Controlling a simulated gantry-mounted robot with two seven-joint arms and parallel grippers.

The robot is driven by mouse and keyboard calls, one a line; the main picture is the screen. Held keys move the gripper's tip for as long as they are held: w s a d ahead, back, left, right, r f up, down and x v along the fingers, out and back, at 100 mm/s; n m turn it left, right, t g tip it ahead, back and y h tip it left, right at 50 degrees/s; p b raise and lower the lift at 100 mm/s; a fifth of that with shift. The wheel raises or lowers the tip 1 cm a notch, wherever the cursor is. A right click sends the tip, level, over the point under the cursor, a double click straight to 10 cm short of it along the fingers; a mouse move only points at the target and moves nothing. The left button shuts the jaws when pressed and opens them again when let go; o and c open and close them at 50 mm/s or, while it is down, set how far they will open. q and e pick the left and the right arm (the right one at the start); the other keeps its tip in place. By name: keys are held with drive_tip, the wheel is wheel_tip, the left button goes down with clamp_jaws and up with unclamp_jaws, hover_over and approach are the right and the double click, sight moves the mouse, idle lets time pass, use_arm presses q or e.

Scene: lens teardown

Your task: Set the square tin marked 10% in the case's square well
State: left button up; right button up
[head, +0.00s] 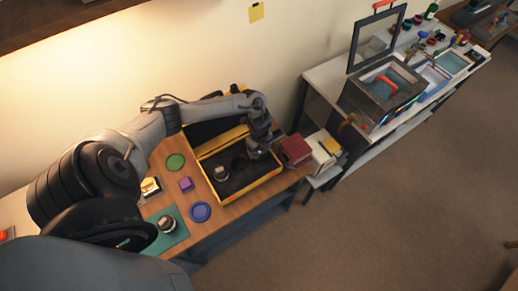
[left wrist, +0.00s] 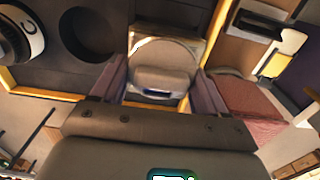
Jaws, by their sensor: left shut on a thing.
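My left gripper (head: 261,152) is over the right end of the yellow-edged case (head: 246,190) with dark foam. In the left wrist view, my left gripper (left wrist: 160,88) is shut on a pale tan and grey squarish tin (left wrist: 160,78) between its fingers. Its 10% mark cannot be read. The tin is at the foam's edge near the yellow rim; I cannot tell if it is inside the square well, which is hidden. An empty round well (left wrist: 90,32) lies left of the tin. A lens with a white ring (left wrist: 22,35) sits further left. My right gripper is not in view.
A purple block (head: 186,184), green disc (head: 175,161), blue disc (head: 200,212) and teal mat (head: 183,236) lie left of and in front of the case. A dark red box (head: 295,149) stands close at its right. Another bench (head: 327,75) is further right.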

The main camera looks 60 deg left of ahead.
use_arm(q)
drive_tip(key=shift+f+b, duration=1.05)
drive_tip(key=shift+f, duration=0.35)
drive_tip(key=o, duration=1.1)
drive_tip(key=shift+s, duration=0.1)
drive_tip(key=shift+f, duration=0.1)
drive_tip(key=c, duration=0.3)
drive_tip(key=shift+o, duration=0.5)
